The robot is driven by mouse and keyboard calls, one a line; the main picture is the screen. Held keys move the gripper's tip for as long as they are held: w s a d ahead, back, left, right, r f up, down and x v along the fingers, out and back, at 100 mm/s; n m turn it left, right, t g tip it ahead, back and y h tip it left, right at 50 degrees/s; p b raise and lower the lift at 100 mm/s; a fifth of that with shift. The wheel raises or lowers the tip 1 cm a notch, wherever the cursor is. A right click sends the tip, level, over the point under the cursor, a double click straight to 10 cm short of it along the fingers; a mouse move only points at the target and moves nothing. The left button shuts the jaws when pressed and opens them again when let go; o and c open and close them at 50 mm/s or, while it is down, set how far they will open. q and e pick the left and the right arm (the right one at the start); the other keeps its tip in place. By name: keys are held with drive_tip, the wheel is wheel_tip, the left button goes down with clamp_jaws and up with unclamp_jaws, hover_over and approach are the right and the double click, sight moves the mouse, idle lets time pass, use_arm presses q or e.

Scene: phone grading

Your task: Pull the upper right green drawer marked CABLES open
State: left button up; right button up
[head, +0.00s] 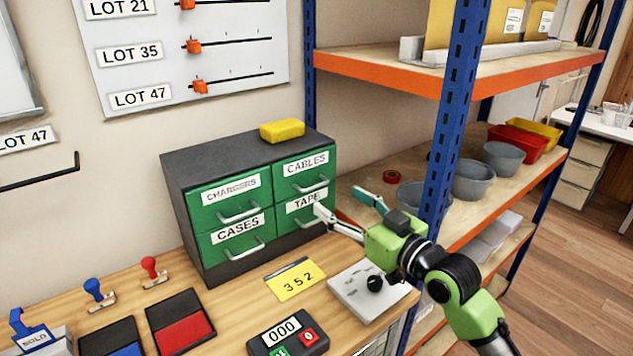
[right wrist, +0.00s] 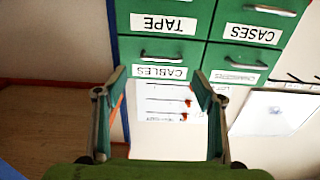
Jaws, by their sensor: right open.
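The green CABLES drawer (head: 286,181) is the upper right one in a dark cabinet (head: 222,152) and sits shut, flush with its neighbours. Its pale bar handle (head: 311,186) runs across the front under the white label. My right gripper (head: 345,205) is open and empty, in front and to the right of the cabinet's right-hand drawers, with one fingertip near the TAPE drawer. In the right wrist view the drawers appear upside down. There the CABLES handle (right wrist: 161,58) lies ahead of the gap between the open fingers (right wrist: 159,86), apart from both. My left gripper is not in view.
A yellow block (head: 282,130) lies on the cabinet. A blue shelf post (head: 452,115) stands close to my right arm. A yellow 352 card (head: 295,279), a pale box with a black knob (head: 362,298) and a counter (head: 287,333) occupy the bench before the cabinet.

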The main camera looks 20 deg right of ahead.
sight(317, 185)
drive_tip(key=x, duration=0.4)
drive_tip(key=shift+w+r+p, duration=0.1)
drive_tip(key=shift+p, duration=0.25)
drive_tip(key=x, duration=0.3)
drive_tip(key=shift+w+a+p, duration=0.1)
drive_tip(key=shift+w+p, duration=0.15)
drive_tip(key=shift+p, duration=0.1)
drive_tip(key=shift+w+a, duration=0.25)
drive_tip(key=shift+w, duration=0.3)
drive_tip(key=c, duration=1.3)
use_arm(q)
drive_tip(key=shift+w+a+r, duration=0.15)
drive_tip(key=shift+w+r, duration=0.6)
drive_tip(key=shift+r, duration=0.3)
use_arm(e)
drive_tip(key=shift+s, duration=0.1)
drive_tip(key=shift+c, duration=0.2)
